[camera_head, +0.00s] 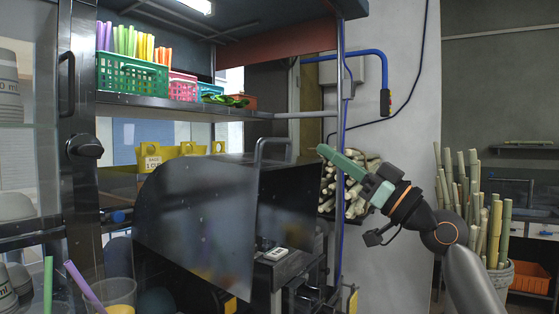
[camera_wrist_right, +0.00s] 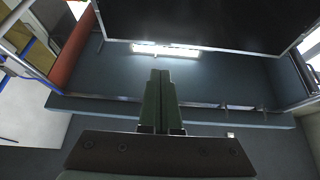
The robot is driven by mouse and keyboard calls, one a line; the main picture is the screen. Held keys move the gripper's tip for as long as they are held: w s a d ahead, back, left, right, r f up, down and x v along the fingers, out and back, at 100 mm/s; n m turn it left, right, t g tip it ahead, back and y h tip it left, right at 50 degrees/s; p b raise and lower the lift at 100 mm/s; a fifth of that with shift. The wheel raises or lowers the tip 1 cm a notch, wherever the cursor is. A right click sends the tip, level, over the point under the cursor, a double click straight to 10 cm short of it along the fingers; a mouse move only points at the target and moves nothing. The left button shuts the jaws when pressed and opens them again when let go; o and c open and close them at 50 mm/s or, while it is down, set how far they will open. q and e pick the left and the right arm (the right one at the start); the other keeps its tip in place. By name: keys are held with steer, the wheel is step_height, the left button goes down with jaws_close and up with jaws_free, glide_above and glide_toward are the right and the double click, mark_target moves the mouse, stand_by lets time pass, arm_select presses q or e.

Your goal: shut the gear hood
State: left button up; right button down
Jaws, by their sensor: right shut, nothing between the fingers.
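The gear hood appears to be the dark glossy casing on the press, with a large panel (camera_head: 195,220) at the front and another dark panel (camera_head: 288,205) to its right. The two panels stand at an angle to each other, and a dark gap with machine parts shows between and below them. My right gripper (camera_head: 322,151) is shut and empty, just right of the right panel's top, its green fingers pointing left; I cannot tell if it touches. In the wrist view the closed fingers (camera_wrist_right: 157,100) point up below a dark panel (camera_wrist_right: 210,25). My left gripper is out of view.
A shelf (camera_head: 190,104) with a green basket (camera_head: 130,76) of coloured straws hangs above the press. A blue pipe (camera_head: 350,52) runs along the wall. Plastic cups (camera_head: 112,292) stand at front left.

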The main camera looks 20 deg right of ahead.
steer(key=r, duration=0.1)
step_height(320, 180, up, 6)
steer(key=y+p, duration=0.1)
steer(key=p, duration=0.2)
glide_above(296, 160)
steer(key=shift+s+a+r+n, duration=0.1)
steer(key=shift+s+a+n, duration=0.05)
steer(key=shift+s+n, duration=0.2)
step_height(296, 160, down, 3)
steer(key=shift+w+f+b, duration=0.1)
steer(key=shift+w+b, duration=0.05)
steer(key=shift+b, duration=0.35)
steer(key=shift+f, duration=0.4)
steer(key=shift+f, duration=0.2)
